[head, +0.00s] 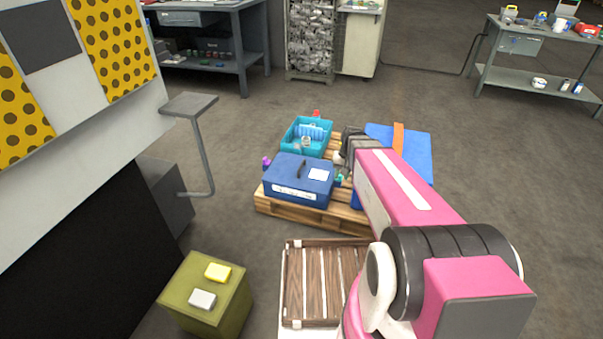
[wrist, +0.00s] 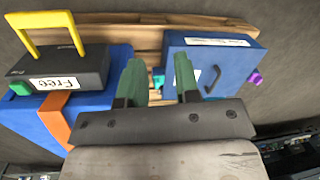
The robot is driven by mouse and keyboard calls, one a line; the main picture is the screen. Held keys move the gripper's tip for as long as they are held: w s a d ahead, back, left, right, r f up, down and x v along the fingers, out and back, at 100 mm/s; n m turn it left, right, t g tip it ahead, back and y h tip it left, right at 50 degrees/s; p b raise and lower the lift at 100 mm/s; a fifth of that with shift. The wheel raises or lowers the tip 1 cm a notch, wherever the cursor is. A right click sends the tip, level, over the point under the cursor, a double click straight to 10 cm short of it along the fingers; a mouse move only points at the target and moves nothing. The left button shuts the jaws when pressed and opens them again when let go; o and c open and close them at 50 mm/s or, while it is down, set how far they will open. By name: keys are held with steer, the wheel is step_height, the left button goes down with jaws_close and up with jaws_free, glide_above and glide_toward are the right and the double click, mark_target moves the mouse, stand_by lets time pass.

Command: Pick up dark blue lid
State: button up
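A dark blue lid with a dark handle and white labels (head: 301,173) tops a dark blue box on a wooden pallet. It also shows in the wrist view (wrist: 198,62), right of centre, with its handle toward the right. My gripper (wrist: 160,78) has its two green fingers apart with nothing held between them. It is over the gap between the dark blue box and a brighter blue container; the right finger overlaps the lid's near-left part in the picture. Whether it touches the lid cannot be told.
The wooden pallet (head: 302,214) also bears a teal crate (head: 291,137) and a blue container with an orange strap (head: 416,143). A dark case with a yellow handle (wrist: 62,68) sits on that container. A slatted wooden crate (head: 307,283) and an olive box (head: 233,299) stand nearer.

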mark_target(302, 164)
steer(key=w+a+f+m+g+y, duration=0.1)
steer(key=w+a+f+y, duration=0.2)
steer(key=w, duration=0.8)
steer(key=w+a+f, duration=0.4)
steer(key=w+f, duration=0.2)
steer(key=w, duration=0.5)
steer(key=w+a+f+m+g+y, duration=0.1)
steer(key=w+a+f+y, duration=0.2)
steer(key=w, duration=0.9)
steer(key=shift+h, duration=0.3)
steer(key=x, duration=1.1)
steer(key=shift+s+d+f, duration=0.15)
steer(key=shift+f, duration=0.4)
jaws_close()
